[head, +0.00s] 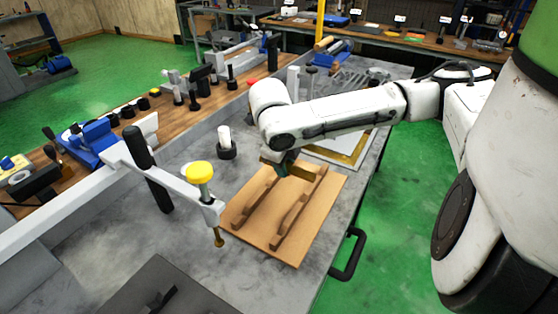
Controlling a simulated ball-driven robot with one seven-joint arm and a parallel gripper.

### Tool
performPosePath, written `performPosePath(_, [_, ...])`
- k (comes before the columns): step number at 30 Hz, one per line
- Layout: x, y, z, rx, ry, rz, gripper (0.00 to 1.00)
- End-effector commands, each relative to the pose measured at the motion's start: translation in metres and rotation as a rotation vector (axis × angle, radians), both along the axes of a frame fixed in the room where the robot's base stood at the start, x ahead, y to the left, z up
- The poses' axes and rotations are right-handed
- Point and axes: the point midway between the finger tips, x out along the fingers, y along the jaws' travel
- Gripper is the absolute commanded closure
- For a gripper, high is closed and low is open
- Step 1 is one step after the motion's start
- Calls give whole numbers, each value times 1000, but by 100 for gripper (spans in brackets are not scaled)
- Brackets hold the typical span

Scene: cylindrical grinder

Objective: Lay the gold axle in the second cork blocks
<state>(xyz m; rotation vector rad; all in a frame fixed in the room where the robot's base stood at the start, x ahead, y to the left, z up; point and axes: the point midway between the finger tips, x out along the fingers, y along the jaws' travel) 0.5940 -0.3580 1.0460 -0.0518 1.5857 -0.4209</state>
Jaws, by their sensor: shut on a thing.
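My gripper (284,166) is over the far end of a brown board (297,246), partly hidden by my own wrist. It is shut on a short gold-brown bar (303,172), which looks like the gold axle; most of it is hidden. Two long, dark brown notched blocks (256,196) (299,208) stand side by side on the board, close below the gripper. I cannot tell whether the bar touches them, nor which blocks are the second ones.
A gold-edged white tray (348,148) lies beyond the board. A black handle (349,254) projects from the table's right edge.

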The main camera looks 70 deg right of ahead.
Motion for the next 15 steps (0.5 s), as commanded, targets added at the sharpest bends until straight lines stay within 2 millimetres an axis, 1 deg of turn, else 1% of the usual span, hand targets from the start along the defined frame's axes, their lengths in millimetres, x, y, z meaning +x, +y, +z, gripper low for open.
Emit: performPosePath(15, [1,0,-48,-1,-2,0,100])
